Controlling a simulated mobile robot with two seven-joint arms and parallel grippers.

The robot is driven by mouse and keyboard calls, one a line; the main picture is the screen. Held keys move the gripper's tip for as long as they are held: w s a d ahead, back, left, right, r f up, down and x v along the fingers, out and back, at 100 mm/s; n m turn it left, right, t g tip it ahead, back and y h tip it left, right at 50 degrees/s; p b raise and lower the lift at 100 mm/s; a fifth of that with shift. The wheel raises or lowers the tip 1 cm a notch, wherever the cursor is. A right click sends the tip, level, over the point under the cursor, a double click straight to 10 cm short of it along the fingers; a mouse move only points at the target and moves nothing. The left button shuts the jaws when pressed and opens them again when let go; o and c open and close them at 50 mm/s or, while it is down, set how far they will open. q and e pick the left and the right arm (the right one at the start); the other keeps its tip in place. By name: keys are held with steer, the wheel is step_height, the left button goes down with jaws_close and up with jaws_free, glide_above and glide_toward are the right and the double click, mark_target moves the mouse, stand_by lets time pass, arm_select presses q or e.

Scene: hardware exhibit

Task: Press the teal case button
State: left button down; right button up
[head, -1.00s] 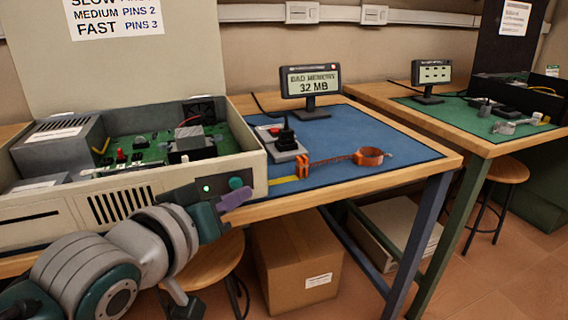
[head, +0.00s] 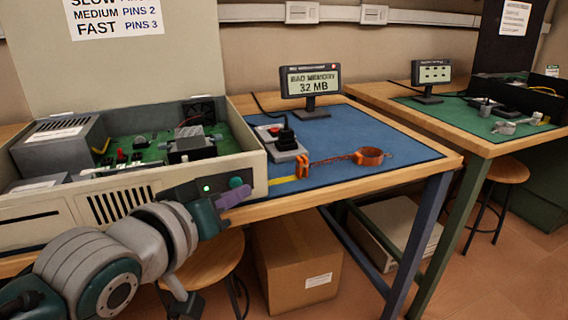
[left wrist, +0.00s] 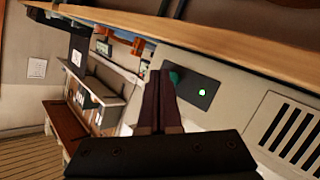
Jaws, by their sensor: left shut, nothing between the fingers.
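The teal case button (head: 236,182) is a round cap on a dark panel at the right end of the beige computer case's front. A lit green light (head: 206,188) sits to its left. My left gripper (head: 236,198) is shut and empty, with its purple-grey fingers just below and in front of the button. In the left wrist view the closed fingers (left wrist: 158,100) partly cover the teal button (left wrist: 175,78), and the green light (left wrist: 202,92) shows beside it. I cannot tell whether the fingertips touch the button. My right gripper is not in view.
The open beige case (head: 130,195) stands on the table's left. A monitor (head: 310,82) reads "BAD MEMORY 32 MB". A stool (head: 208,258) and cardboard box (head: 292,262) stand below.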

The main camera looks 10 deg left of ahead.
arm_select(q)
steer(key=shift+w+a, duration=0.35)
steer(key=shift+w, duration=0.15)
stand_by(0.8)
steer(key=shift+s, duration=0.1)
steer(key=shift+s+d+p, duration=0.5)
steer(key=shift+s, duration=0.1)
steer(key=shift+r, duration=0.1)
steer(key=s+d+p, duration=0.1)
steer(key=s+d, duration=0.1)
steer(key=s+p, duration=0.1)
steer(key=s, duration=0.1)
steer(key=shift+s+d+p, duration=0.1)
steer(key=shift+d+p, duration=0.2)
steer(key=shift+d, duration=0.1)
stand_by(0.5)
